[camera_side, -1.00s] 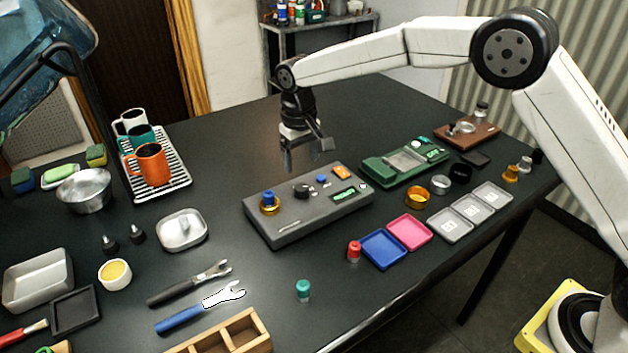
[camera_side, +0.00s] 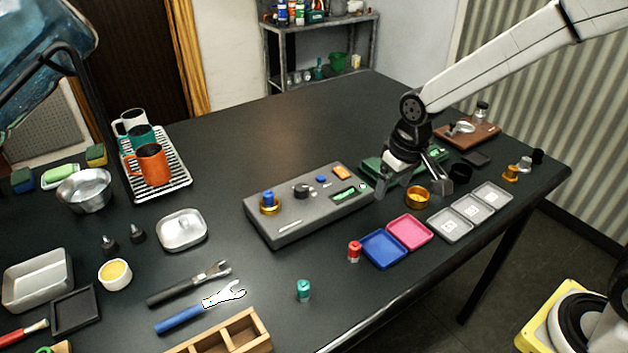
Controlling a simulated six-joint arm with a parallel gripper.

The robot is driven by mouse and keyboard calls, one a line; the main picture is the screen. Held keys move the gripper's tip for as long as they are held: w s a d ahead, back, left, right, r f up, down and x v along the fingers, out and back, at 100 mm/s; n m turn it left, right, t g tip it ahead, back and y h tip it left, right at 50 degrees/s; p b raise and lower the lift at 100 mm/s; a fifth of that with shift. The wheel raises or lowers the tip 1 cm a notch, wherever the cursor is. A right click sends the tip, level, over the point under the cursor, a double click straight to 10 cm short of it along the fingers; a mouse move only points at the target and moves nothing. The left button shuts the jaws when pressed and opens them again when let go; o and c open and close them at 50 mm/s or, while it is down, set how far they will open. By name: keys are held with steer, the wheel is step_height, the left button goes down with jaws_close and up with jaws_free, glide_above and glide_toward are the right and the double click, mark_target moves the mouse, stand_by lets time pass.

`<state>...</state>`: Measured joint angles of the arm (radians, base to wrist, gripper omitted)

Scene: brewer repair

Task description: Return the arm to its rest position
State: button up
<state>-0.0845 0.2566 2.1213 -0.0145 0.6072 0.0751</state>
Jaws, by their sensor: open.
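My gripper (camera_side: 414,190) hangs over the right part of the table, its two fingers spread apart and nothing between them. It is in front of the green device (camera_side: 376,168) and hides much of it. The grey brewer panel (camera_side: 300,212), with a brass ring and blue knob, a black knob and an orange button, lies to the left of the gripper. A brass ring (camera_side: 417,196) shows just by the gripper's fingers; I cannot tell how much height lies between them.
Blue (camera_side: 384,249) and pink (camera_side: 409,232) trays and several grey trays (camera_side: 451,226) lie in front of the gripper. A wooden board (camera_side: 470,134) is behind right. Mugs stand on a rack (camera_side: 176,180) at left. The table's back middle is clear.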

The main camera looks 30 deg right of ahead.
steer(key=s+d+f, duration=0.2)
steer(key=s+d, duration=0.1)
steer(key=s, duration=0.8)
steer(key=shift+f+t, duration=0.15)
steer(key=shift+t, duration=0.25)
